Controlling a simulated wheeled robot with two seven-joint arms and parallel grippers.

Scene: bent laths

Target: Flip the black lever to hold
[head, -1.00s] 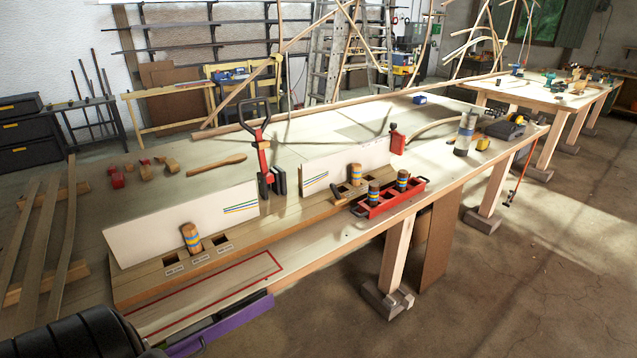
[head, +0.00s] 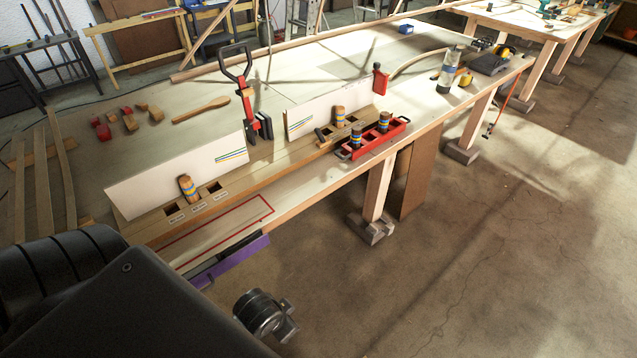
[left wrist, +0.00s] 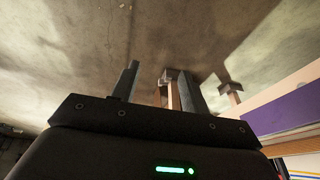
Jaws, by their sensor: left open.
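A black loop-shaped handle (head: 236,62) stands upright on a red clamp (head: 247,104) at the back of the bench's wooden rail. A smaller dark lever-like piece (head: 321,135) sits at the rail's middle, beside a slot; I cannot read any marking there. My left arm fills the lower left of the head view, in front of the bench. In the left wrist view my left gripper (left wrist: 158,82) has its two fingers apart, with nothing between them but the floor and bench legs beyond. It touches neither black part. My right gripper is not in view.
Striped wooden pegs (head: 188,188) stand in the rail (head: 240,181) before white panels (head: 180,172). A red tray (head: 374,140) holds two more pegs. A purple strip (head: 232,262) runs along the bench's front edge. The floor in front is clear.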

